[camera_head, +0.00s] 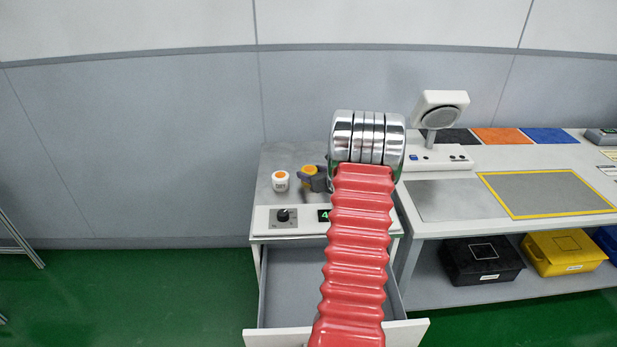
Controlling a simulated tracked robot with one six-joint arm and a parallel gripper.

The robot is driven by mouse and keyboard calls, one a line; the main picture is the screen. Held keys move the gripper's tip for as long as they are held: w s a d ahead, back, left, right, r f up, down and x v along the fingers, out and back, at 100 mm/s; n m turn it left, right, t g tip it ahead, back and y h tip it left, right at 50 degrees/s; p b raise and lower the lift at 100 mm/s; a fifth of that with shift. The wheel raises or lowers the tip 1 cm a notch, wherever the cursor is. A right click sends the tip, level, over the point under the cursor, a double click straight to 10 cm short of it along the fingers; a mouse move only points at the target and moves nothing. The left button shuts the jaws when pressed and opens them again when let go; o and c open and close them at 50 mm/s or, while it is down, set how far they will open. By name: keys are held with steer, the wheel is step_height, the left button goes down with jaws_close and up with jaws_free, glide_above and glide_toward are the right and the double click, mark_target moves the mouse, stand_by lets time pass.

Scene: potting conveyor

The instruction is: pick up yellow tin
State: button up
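A small object with a yellow-orange top (310,169) stands on the metal plate of the left cabinet, likely the yellow tin. Grey parts of my gripper (314,183) are right at it and cover its lower part. My arm's red sleeve and chrome joint hide the rest of the gripper. I cannot tell whether the fingers are open or closed on it. A white tub with an orange top (280,182) stands just to the left, upright and apart from the gripper.
The cabinet's front panel has a black knob (283,215) and a display. Its drawer (300,285) below is pulled out and looks empty where visible. On the right are a scale-like device (437,155), a yellow-framed plate (545,194), and black (482,262) and yellow (563,254) bins underneath.

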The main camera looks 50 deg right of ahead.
mark_target(312, 172)
steer(key=c, duration=0.7)
steer(key=shift+r, duration=0.1)
step_height(312, 172, up, 10)
steer(key=shift+f, duration=0.1)
stand_by(0.3)
stand_by(0.4)
